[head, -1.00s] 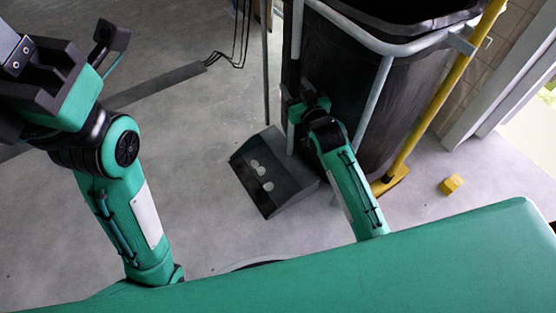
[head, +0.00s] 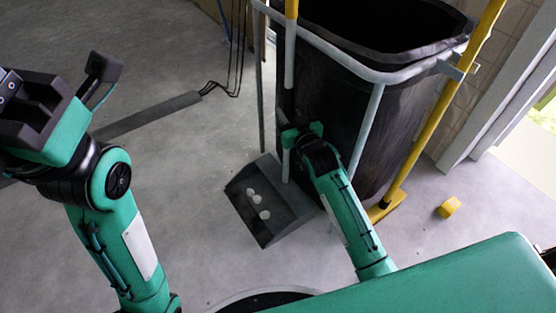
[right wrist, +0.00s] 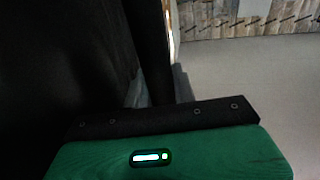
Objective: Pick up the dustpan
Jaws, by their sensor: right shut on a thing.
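The dustpan (head: 249,211) is a dark grey scoop with several pale round bits in it. It rests on the floor in the middle of the head view, and a pale upright pole (head: 289,70) with a yellow top rises from it. My right gripper (head: 297,134) is shut on this pole, low down above the scoop; its fingertips are partly hidden. The right wrist view shows mostly dark surfaces close up, and the grasp cannot be made out there. My left gripper (head: 66,88) is open and empty at the left, well away from the dustpan.
A cart with a black bin bag (head: 335,100) and pale rails stands right behind the pole. A dark strip with cables (head: 150,117) lies at left.

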